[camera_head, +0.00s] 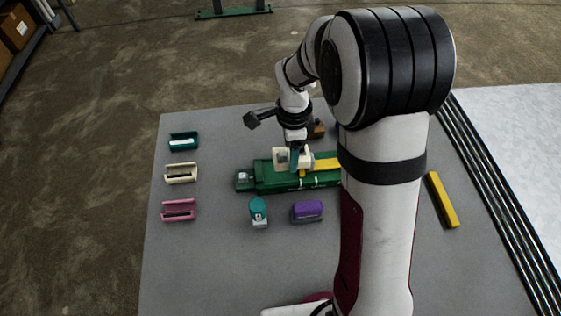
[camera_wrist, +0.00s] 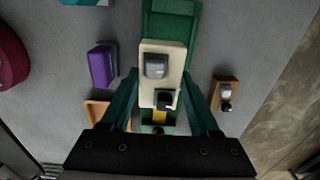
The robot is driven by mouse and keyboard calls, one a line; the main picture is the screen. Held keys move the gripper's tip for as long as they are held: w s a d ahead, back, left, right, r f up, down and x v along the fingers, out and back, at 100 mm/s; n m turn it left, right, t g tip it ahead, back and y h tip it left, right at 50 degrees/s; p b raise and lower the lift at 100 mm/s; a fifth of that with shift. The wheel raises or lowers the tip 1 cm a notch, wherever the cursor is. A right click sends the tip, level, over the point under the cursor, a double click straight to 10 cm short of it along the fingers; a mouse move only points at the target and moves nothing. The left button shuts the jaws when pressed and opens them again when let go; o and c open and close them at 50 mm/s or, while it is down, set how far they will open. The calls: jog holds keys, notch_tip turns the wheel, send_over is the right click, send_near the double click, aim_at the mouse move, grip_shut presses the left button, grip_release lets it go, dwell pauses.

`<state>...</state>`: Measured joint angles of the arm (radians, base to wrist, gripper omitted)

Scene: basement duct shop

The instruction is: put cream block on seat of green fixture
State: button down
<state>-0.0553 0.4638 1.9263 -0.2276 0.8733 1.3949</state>
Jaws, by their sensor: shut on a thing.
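The cream block (camera_head: 281,157) is between the fingers of my gripper (camera_head: 295,158), over the green fixture (camera_head: 268,185). In the wrist view the cream block (camera_wrist: 147,93) carries a grey part and a black knob on its top. My gripper's teal fingers (camera_wrist: 163,85) are shut on its sides. The green fixture (camera_wrist: 170,25) runs lengthwise beneath the block, and its yellow strip (camera_head: 326,164) shows to the right in the head view. The block hides the seat, and I cannot tell whether it touches the fixture. My arm hides the fixture's right end.
Teal (camera_head: 183,146), cream (camera_head: 181,179) and pink (camera_head: 179,216) open holders line the left of the grey table (camera_head: 200,270). A teal part (camera_head: 258,208) and purple block (camera_head: 307,211) stand before the fixture. A brown block (camera_wrist: 225,93) is beside it. A yellow bar (camera_head: 442,200) lies right.

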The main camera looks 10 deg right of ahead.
aim_at(281, 163)
jog(key=shift+w+a+f, duration=0.25)
jog(key=shift+a+f, duration=0.2)
jog(key=shift+a, duration=0.15)
jog(key=shift+w+a+f, duration=0.25)
jog(key=shift+a+f, duration=0.15)
jog(key=shift+a, duration=0.15)
jog(key=shift+f, duration=1.95)
jog(key=shift+c, duration=0.6)
grip_release()
jog(key=shift+f, duration=0.15)
